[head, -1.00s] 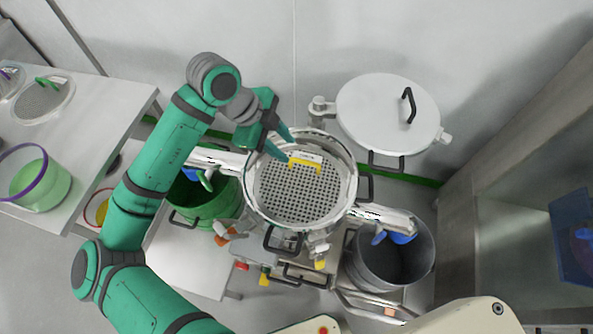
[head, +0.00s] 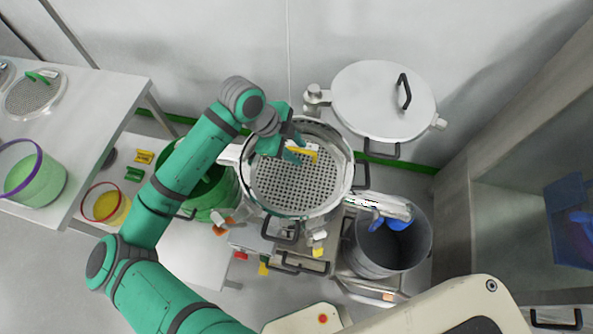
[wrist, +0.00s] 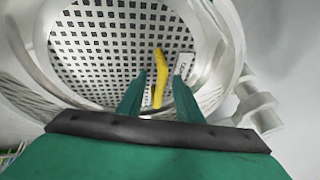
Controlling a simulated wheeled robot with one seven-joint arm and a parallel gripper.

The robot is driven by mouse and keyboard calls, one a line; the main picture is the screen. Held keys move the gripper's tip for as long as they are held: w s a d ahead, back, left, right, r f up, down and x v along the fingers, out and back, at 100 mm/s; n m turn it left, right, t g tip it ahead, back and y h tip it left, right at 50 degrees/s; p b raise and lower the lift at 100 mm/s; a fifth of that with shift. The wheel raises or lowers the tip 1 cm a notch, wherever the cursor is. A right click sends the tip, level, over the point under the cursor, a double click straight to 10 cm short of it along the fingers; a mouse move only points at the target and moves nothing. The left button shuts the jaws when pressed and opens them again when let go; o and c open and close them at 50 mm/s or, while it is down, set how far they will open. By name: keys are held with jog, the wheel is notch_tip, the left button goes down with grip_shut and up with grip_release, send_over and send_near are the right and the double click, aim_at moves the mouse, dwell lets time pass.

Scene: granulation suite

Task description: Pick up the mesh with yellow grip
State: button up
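The mesh (head: 290,190) is a round perforated plate lying inside the round metal sieve housing in the head view. Its yellow grip (head: 302,153) stands near the back of the plate. In the wrist view the mesh (wrist: 110,35) fills the upper left and the yellow grip (wrist: 161,75) runs between my fingers. My gripper (head: 297,149) reaches down into the housing at the grip. It is open, with its fingertips (wrist: 158,82) on either side of the grip. A gap shows on at least the right side; contact on the left is unclear.
The housing rim (head: 246,180) surrounds the mesh closely. A round lid (head: 380,98) is swung open to the back right. A grey bin (head: 385,250) stands at the right and a green bin (head: 210,190) at the left. Another mesh with green grip (head: 33,95) lies on the left table.

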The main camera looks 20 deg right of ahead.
jog(key=shift+a, duration=0.1)
grip_shut()
jog(key=shift+w, duration=0.1)
